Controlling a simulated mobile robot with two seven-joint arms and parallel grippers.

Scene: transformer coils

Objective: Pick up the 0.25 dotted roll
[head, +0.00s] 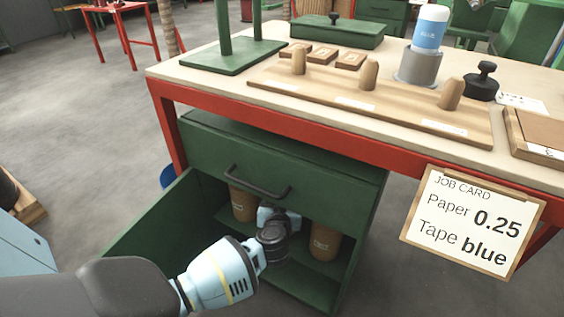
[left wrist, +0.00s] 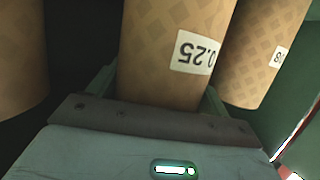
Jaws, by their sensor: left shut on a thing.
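The brown paper roll labelled 0.25 (left wrist: 160,60) stands in the middle of the left wrist view, its label upside down there. Its surface shows a faint diamond pattern rather than clear dots. My left gripper (left wrist: 160,98) is shut on this roll, with a finger on each side of it. In the head view my left gripper (head: 278,217) reaches into the open green cabinet (head: 180,215) under the bench and largely hides the held roll. A neighbouring roll (left wrist: 265,50) with a partly hidden label is close on the right, and another (left wrist: 20,60) is on the left. My right gripper is not in view.
In the head view, a roll (head: 243,204) and another roll (head: 325,242) stand in the cabinet on either side of my gripper. The drawer front with its dark handle (head: 258,184) is just above. A job card (head: 473,222) reading Paper 0.25, Tape blue hangs on the bench.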

